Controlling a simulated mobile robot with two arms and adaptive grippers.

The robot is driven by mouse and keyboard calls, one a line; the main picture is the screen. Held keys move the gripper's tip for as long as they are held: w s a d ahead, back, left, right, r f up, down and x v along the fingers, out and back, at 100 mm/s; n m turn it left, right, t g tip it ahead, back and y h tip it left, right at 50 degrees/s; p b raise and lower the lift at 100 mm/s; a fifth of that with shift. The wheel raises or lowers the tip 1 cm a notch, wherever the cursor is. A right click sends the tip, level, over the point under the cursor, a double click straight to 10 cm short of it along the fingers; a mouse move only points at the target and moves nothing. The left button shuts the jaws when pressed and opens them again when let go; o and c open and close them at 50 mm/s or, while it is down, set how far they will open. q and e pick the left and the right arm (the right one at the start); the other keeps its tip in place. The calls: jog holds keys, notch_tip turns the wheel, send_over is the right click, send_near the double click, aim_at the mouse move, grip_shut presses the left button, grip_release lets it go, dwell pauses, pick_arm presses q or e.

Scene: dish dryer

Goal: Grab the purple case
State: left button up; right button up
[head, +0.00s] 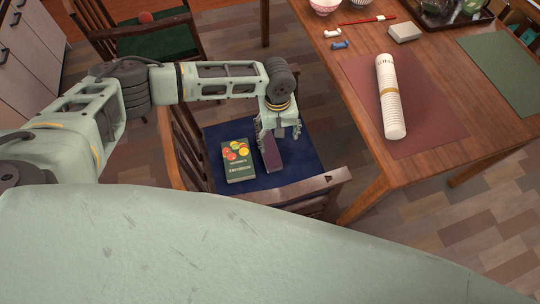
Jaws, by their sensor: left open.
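The purple case (271,155) is a dark, narrow purple box on the blue seat (293,180) of a wooden chair. My left gripper (278,140) is over the case's far end, pointing down, with its fingers apart. One finger shows to the left of the case and one to the right. I cannot tell whether the fingers touch it. The far end of the case is partly hidden by the gripper. My right gripper is not in view.
A green book (238,172) with red and yellow circles lies left of the case. The chair's back rail (305,188) is on the near side. A wooden table (430,80) at the right holds a rolled white scroll (390,97) on a maroon mat.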

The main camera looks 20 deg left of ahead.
pick_arm(q)
jog(key=n+b, duration=0.1)
jog(key=b, duration=0.6)
send_over(269, 148)
jog(key=d, duration=0.1)
jog(key=shift+y, duration=0.3)
notch_tip(269, 148, down, 8)
jog(key=shift+w+f, duration=0.15)
jog(key=shift+f, duration=0.05)
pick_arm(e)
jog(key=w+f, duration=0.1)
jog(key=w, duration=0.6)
pick_arm(q)
jog(key=shift+w+a+f, duration=0.1)
jog(key=shift+f, duration=0.05)
jog(key=shift+a+f+b, duration=0.15)
jog(key=shift+f+b, duration=0.25)
jog(key=shift+f, duration=1.2)
jog(key=f, duration=0.2)
jog(key=f+b, duration=0.1)
jog(key=f, duration=0.1)
jog(key=shift+s+a, duration=0.2)
jog(key=shift+f, duration=0.2)
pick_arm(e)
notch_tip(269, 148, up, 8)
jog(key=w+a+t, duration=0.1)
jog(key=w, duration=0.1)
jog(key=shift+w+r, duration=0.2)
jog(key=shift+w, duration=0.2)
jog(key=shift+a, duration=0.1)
